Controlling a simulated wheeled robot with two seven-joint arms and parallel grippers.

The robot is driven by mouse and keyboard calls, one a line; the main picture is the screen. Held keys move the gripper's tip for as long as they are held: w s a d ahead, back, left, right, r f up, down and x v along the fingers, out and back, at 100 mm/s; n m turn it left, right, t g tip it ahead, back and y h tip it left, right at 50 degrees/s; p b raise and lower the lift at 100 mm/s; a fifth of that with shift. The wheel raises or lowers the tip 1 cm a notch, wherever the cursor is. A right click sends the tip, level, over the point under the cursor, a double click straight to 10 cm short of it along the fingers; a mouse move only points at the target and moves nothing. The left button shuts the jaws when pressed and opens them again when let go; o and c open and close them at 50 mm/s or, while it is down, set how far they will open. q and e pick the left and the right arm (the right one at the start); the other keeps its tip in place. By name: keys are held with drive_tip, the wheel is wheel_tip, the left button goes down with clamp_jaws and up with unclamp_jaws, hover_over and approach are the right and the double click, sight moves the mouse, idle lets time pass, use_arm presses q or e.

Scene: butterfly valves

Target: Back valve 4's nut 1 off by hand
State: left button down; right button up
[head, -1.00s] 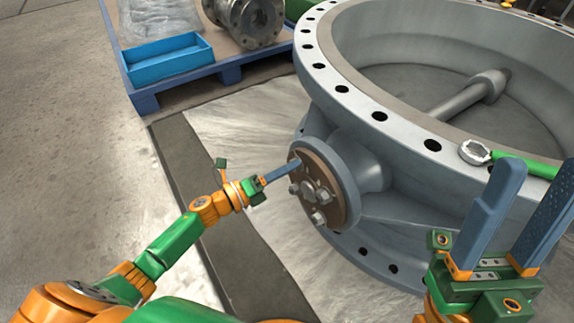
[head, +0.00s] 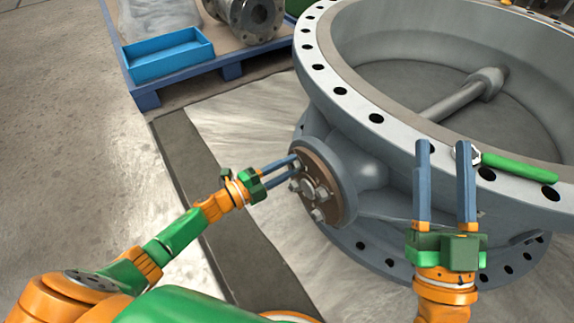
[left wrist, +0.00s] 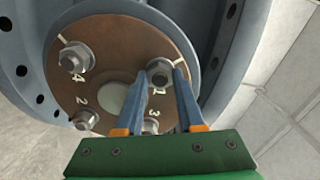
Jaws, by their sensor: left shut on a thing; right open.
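A large grey valve body (head: 365,100) fills the right of the head view. On its side boss is a round brown cover plate (head: 325,180), also seen in the left wrist view (left wrist: 110,50). It carries nuts marked 1 to 4. Nut 1 (left wrist: 159,72) sits between the blue fingertips of my left gripper (left wrist: 163,75). In the head view my left gripper (head: 297,164) reaches the plate from the left and is shut on nut 1, which its fingers largely hide there. My right gripper (head: 443,147) is open and empty, pointing up in front of the valve's rim.
A green-handled wrench (head: 515,167) lies on the valve's top flange, just right of my right gripper. A blue pallet (head: 145,103) at the upper left bears a blue tray (head: 170,60) and a metal pipe fitting (head: 238,20). The floor at left is clear.

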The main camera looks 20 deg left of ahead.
sight(293, 164)
use_arm(q)
drive_tip(key=shift+n, duration=0.4)
use_arm(e)
drive_tip(key=shift+w+f+g, duration=0.35)
drive_tip(key=shift+f+g, duration=0.05)
drive_tip(key=shift+f, duration=0.15)
use_arm(q)
drive_tip(key=c, duration=0.5)
unclamp_jaws()
drive_tip(key=shift+s+a, duration=0.1)
use_arm(e)
drive_tip(key=shift+w, duration=0.1)
